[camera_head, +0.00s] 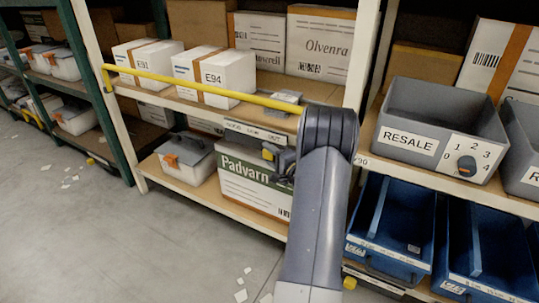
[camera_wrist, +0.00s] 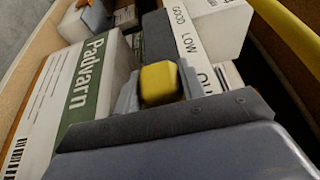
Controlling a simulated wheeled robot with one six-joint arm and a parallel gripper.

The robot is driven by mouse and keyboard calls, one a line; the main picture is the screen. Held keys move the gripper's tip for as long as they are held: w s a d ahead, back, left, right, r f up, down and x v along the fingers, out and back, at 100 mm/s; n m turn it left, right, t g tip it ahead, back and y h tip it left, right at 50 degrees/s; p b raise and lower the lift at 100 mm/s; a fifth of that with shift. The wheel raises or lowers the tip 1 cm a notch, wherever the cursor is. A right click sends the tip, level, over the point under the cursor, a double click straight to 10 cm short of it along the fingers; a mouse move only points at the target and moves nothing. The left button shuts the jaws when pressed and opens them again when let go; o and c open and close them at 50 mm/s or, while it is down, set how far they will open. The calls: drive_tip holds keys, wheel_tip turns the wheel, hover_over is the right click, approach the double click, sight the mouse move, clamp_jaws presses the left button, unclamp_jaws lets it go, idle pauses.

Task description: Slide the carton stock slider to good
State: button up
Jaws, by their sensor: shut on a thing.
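The stock slider's label strip (camera_head: 255,132) is on the shelf's front edge, with its words small in the head view. In the wrist view the white strip (camera_wrist: 192,48) reads GOOD, LOW and a partly hidden OUT, with GOOD farthest up the picture. My gripper (camera_wrist: 158,84) is shut on the slider's yellow knob (camera_wrist: 160,80). The knob lies beside the strip, nearer OUT and LOW than GOOD; its exact mark is hard to tell. In the head view my gripper (camera_head: 277,154) is just below the strip, partly hidden by my arm.
A yellow rail (camera_head: 200,86) crosses above the slider, before white cartons E91 (camera_head: 140,62) and E94 (camera_head: 214,76). The Padvarn carton (camera_head: 250,182) stands just below my gripper. A grey RESALE bin (camera_head: 420,125) with a dial is at right. Open floor lies left.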

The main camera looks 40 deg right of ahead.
clamp_jaws()
drive_tip(key=w+a+p, duration=0.1)
drive_tip(key=w+a, duration=0.2)
drive_tip(key=w, duration=0.4)
drive_tip(key=w+a+p, duration=0.1)
drive_tip(key=w+a, duration=0.2)
drive_tip(key=w, duration=0.5)
drive_tip(key=shift+a+r, duration=0.1)
drive_tip(key=shift+a, duration=0.05)
drive_tip(key=o, duration=0.6)
unclamp_jaws()
drive_tip(key=shift+c, duration=0.2)
drive_tip(key=o, duration=0.3)
drive_tip(key=shift+w, duration=0.2)
drive_tip(key=shift+o, duration=0.8)
drive_tip(key=shift+s, duration=0.1)
